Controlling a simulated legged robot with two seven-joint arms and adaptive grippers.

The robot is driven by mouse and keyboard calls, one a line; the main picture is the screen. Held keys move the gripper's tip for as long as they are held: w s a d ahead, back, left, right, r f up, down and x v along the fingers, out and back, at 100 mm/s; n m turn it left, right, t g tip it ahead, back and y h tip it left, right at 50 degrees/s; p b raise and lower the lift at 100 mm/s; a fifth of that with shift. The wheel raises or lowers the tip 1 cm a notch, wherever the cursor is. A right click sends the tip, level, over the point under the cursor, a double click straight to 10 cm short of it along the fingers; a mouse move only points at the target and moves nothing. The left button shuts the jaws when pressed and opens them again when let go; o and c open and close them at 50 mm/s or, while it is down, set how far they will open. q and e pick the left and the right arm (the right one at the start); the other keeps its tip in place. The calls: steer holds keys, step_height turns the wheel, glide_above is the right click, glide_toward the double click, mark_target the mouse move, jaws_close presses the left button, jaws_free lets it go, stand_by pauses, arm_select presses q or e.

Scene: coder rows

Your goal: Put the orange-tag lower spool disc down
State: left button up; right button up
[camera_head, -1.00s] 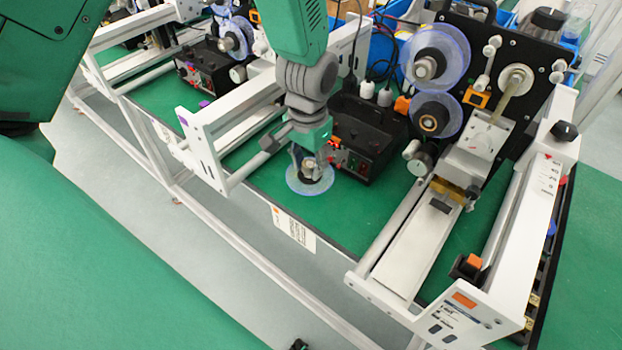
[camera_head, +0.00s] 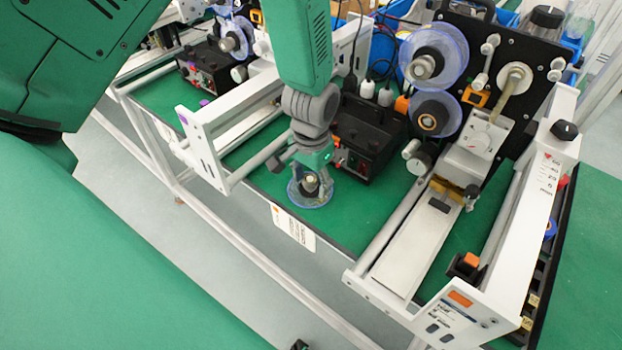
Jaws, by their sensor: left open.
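A translucent blue spool disc (camera_head: 318,202) with a dark hub lies flat on the green bench top, close to its front edge. My left gripper (camera_head: 311,184) points down over it. Its fingers are open, one on each side of the hub, and hide part of the disc. Whether a finger touches the hub cannot be told. The orange-tag machine (camera_head: 462,299) stands to the right. Its upper spool (camera_head: 447,50) and lower spool (camera_head: 449,122) both show a translucent blue disc on the black panel. My right gripper is out of view.
A black control box (camera_head: 362,140) stands just behind my left gripper. A white frame (camera_head: 204,150) is close on the left. A printed label (camera_head: 293,228) sits at the bench edge. Green bench top (camera_head: 365,210) is clear between disc and right machine.

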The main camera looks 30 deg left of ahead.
mark_target(310, 180)
arm_select(q)
steer(key=shift+d+r, duration=0.1)
steer(key=shift+r, duration=0.1)
step_height(310, 180, up, 11)
steer(key=s+a+f, duration=0.1)
steer(key=s+f, duration=2)
steer(key=s, duration=0.1)
steer(key=shift+a+t, duration=0.15)
steer(key=shift+t, duration=0.15)
step_height(310, 180, down, 7)
steer(key=b, duration=0.7)
steer(key=shift+f, duration=0.15)
